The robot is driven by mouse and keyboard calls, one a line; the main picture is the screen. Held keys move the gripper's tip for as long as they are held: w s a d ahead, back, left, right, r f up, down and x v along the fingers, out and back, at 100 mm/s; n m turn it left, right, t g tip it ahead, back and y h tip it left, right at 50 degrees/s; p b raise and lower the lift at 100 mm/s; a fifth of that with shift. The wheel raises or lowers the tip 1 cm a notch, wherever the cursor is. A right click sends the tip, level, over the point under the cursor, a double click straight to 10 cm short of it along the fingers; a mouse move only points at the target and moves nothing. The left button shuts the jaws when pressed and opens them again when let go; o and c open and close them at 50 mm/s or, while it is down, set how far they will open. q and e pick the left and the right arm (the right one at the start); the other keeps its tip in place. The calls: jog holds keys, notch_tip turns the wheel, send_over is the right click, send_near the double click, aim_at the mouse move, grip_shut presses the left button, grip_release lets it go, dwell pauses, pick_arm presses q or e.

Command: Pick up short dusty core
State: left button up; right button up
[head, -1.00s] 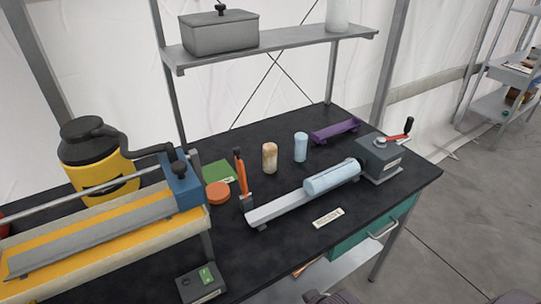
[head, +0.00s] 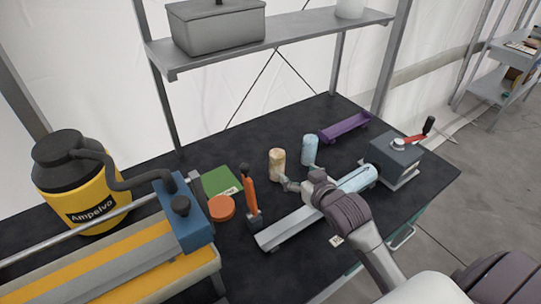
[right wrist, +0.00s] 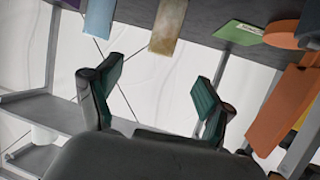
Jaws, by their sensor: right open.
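The short dusty core (head: 277,163) is a small tan, mottled cylinder standing upright on the black bench. It also shows in the right wrist view (right wrist: 167,26), beyond the fingertips. My right gripper (head: 298,177) is open and empty, reaching over the tray from the front right, with its fingers close to the core. In the right wrist view its two teal-padded fingers (right wrist: 157,78) are spread wide, with the core ahead of the gap and not between them. My left gripper is not in view.
A light blue core (head: 310,150) stands just right of the dusty core. A grey rail tray (head: 283,232) holding a long blue cylinder (head: 357,179) lies in front. A purple tray (head: 345,127) is behind.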

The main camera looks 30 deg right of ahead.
aim_at(281, 159)
jog(key=x, duration=0.5)
jog(key=r+p+x, duration=0.1)
jog(key=x, duration=0.2)
jog(key=shift+w+d+f, duration=0.1)
jog(key=shift+w+f, duration=0.05)
jog(key=shift+w, duration=0.3)
jog(key=shift+w+f, duration=0.1)
jog(key=shift+w, duration=0.1)
jog(key=shift+w+f+p, duration=0.2)
jog(key=shift+w+p, duration=0.35)
jog(key=shift+w, duration=0.1)
jog(key=x, duration=0.3)
jog(key=shift+w+a+f+p, duration=0.15)
jog(key=shift+a+f+p, duration=0.1)
jog(key=shift+a+p, duration=0.05)
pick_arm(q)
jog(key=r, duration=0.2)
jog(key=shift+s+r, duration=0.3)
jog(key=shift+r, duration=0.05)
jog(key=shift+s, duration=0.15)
pick_arm(e)
jog(key=shift+c, duration=0.4)
jog(key=shift+c, duration=1.4)
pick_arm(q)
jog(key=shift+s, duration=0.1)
pick_arm(e)
jog(key=c, duration=1)
